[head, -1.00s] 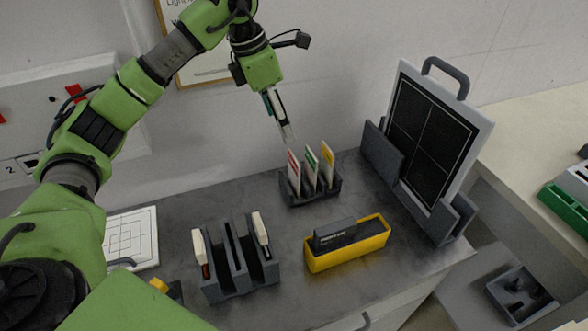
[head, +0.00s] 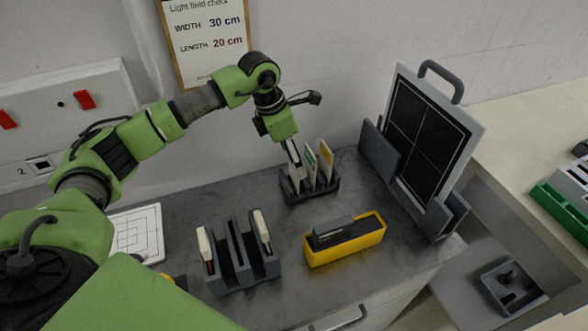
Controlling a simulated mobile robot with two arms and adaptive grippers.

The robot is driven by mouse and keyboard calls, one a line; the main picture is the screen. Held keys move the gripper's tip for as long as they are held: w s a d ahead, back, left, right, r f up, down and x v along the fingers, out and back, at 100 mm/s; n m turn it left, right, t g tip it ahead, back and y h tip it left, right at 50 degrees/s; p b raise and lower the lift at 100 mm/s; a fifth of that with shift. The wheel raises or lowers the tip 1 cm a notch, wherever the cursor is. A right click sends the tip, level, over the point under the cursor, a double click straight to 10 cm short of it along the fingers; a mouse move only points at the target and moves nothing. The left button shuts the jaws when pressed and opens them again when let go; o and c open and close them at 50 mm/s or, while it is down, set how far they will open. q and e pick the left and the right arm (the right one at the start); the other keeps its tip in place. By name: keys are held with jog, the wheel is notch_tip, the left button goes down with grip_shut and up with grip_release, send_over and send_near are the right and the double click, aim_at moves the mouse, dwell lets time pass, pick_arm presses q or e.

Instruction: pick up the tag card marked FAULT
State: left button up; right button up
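A small dark card rack (head: 312,194) stands at the back of the grey counter and holds upright white tag cards. The green-marked card (head: 309,167) and the yellow-marked card (head: 326,162) are visible. The red-marked card at the rack's left end is mostly covered by my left gripper (head: 293,158). No wording on the cards is legible, so I cannot tell which says FAULT. My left gripper points down at the left slot, close to or around that card. Its finger gap is not visible. My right gripper is out of view.
In front are a dark slotted holder (head: 240,262) with two white-topped items and a yellow tray (head: 350,249) with a dark block. A framed black panel with a handle (head: 430,140) stands in a rack at right. A white grid plate (head: 136,232) lies left.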

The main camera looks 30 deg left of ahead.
pick_arm(q)
jog(key=c, duration=1.1)
jog(key=shift+r, duration=0.1)
